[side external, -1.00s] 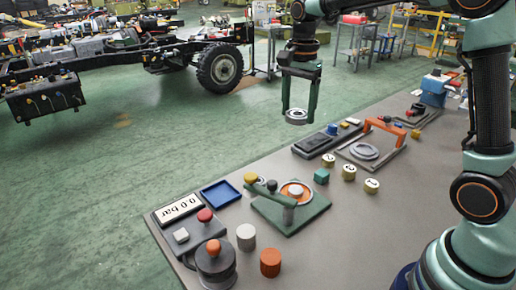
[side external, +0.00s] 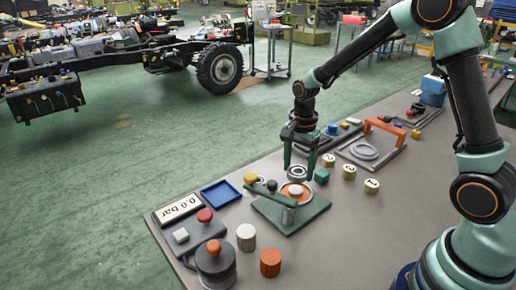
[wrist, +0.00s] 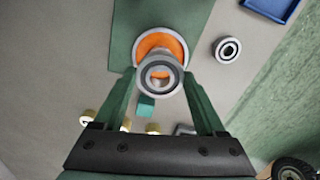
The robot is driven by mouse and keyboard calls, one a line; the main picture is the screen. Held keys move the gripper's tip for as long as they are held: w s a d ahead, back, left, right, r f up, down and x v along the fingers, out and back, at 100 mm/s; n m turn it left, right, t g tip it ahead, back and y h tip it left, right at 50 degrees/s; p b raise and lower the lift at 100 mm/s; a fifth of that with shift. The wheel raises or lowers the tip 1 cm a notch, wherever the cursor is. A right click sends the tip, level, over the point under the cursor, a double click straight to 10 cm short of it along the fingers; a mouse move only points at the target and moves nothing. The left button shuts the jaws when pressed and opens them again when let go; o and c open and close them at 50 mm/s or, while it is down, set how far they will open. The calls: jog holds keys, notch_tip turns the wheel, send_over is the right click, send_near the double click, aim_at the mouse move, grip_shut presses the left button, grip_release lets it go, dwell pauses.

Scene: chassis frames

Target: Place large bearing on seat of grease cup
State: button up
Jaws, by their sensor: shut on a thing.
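My gripper (side external: 297,174) is shut on a metal ring bearing (wrist: 160,77), which also shows between the fingers in the side view (side external: 297,171). The bearing is held flat above the grease cup (side external: 294,193), an orange round seat in a pale ring on a green plate (side external: 312,210). In the wrist view the orange seat (wrist: 160,44) shows behind the bearing, which covers its lower part. The bearing looks apart from the seat, but the exact gap is hard to tell. Another bearing (wrist: 228,49) lies on the table beside the plate.
A blue tray (side external: 221,193), yellow numbered cylinders (side external: 349,171), a teal block (side external: 321,176) and an orange-handled frame (side external: 385,132) lie around. Bare table is at the front right.

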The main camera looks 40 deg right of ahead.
aim_at(296, 190)
jog(key=shift+f, duration=2.25)
jog(key=shift+f, duration=0.15)
jog(key=o, duration=1.5)
